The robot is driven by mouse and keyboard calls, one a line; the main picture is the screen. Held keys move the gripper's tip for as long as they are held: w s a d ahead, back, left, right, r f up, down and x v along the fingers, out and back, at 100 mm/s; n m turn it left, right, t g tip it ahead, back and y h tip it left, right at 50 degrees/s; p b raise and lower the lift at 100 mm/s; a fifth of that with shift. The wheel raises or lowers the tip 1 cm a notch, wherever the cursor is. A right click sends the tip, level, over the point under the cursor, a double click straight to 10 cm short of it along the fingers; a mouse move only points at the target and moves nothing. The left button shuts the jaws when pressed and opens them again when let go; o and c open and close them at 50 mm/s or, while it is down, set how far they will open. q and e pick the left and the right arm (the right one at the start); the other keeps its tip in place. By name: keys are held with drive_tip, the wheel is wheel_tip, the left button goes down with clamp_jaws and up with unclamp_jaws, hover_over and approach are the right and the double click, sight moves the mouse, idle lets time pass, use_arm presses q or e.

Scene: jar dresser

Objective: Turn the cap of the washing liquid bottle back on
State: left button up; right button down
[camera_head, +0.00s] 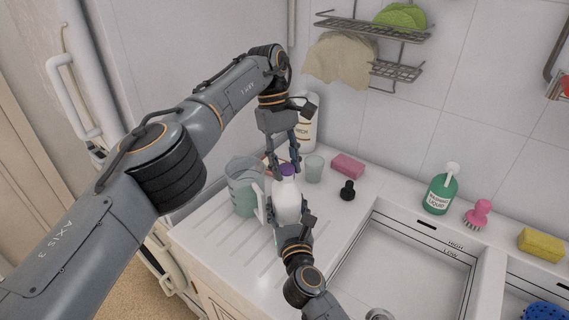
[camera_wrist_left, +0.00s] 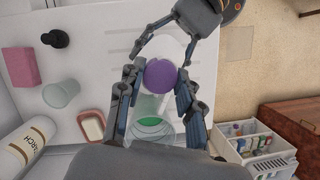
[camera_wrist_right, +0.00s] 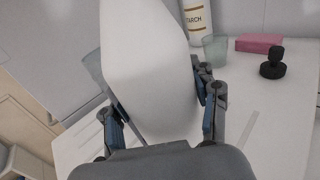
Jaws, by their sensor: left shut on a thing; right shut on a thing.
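The white washing liquid bottle (camera_head: 287,200) stands on the ribbed drainer, and its body fills the middle of the right wrist view (camera_wrist_right: 148,70). The purple cap (camera_head: 287,170) is at the bottle's top; it shows from above in the left wrist view (camera_wrist_left: 160,75). My left gripper (camera_head: 286,172) comes down from above, its fingers shut on the cap from both sides. My right gripper (camera_wrist_right: 162,110) is shut on the bottle's body from the front. Whether the cap is seated on the neck is hidden by the fingers.
A clear measuring jug (camera_head: 243,190) stands close left of the bottle. A glass (camera_head: 314,168), a starch bottle (camera_head: 307,130), a pink sponge (camera_head: 347,166) and a black plug (camera_head: 347,191) are behind and right. The sink (camera_head: 400,270) lies to the right.

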use_arm(q)
drive_tip(key=shift+a+m, duration=0.1)
drive_tip(key=shift+m, duration=0.3)
drive_tip(key=o, duration=0.7)
